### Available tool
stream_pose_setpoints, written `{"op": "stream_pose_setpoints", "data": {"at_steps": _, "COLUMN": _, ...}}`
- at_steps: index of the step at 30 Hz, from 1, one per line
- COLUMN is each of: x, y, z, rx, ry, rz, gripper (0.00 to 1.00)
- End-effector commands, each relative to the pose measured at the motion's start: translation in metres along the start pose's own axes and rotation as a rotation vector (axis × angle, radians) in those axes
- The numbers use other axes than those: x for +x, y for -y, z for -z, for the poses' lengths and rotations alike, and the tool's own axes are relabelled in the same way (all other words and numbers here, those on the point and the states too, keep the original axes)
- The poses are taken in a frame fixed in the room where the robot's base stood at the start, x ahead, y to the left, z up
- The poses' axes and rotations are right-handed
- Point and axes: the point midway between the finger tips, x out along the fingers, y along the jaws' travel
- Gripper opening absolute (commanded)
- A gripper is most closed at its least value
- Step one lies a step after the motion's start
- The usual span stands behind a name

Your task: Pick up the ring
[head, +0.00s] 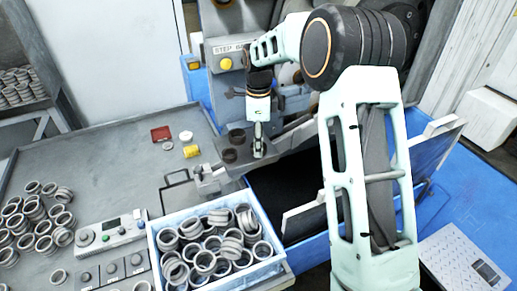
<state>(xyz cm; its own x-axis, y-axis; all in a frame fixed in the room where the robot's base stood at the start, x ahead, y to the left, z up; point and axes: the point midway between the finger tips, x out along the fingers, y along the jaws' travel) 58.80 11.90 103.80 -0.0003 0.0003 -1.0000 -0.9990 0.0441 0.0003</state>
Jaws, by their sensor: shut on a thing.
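My gripper (259,153) points down over a small grey plate at the foot of the grinder. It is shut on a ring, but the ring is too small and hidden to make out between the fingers. Two dark rings sit just left of the gripper, one behind (237,136) and one nearer (230,155). Many grey metal rings (218,218) lie heaped in a white-blue bin (190,212) at the front. More loose rings (45,244) lie piled on the grey table at the left.
The grinder (225,48) stands behind the gripper. A control box (108,233) and a button box (112,270) sit left of the bin.

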Motion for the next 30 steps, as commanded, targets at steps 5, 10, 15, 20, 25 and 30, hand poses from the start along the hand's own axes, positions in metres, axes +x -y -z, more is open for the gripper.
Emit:
{"op": "stream_pose_setpoints", "data": {"at_steps": 5, "x": -0.001, "y": 0.000, "z": 0.000, "rx": 0.000, "ry": 0.000, "rz": 0.001, "gripper": 0.10}}
{"op": "stream_pose_setpoints", "data": {"at_steps": 10, "x": -0.001, "y": 0.000, "z": 0.000, "rx": 0.000, "ry": 0.000, "rz": 0.001, "gripper": 0.10}}
{"op": "stream_pose_setpoints", "data": {"at_steps": 15, "x": -0.007, "y": 0.001, "z": 0.000, "rx": 0.000, "ry": 0.000, "rz": 0.003, "gripper": 0.10}}
{"op": "stream_pose_setpoints", "data": {"at_steps": 20, "x": -0.026, "y": 0.002, "z": 0.000, "rx": 0.000, "ry": 0.000, "rz": 0.006, "gripper": 0.10}}
{"op": "stream_pose_setpoints", "data": {"at_steps": 25, "x": -0.050, "y": -0.016, "z": 0.000, "rx": -0.001, "ry": 0.000, "rz": 0.005, "gripper": 0.10}}
{"op": "stream_pose_setpoints", "data": {"at_steps": 30, "x": -0.083, "y": -0.043, "z": -0.001, "rx": -0.001, "ry": 0.001, "rz": 0.007, "gripper": 0.10}}
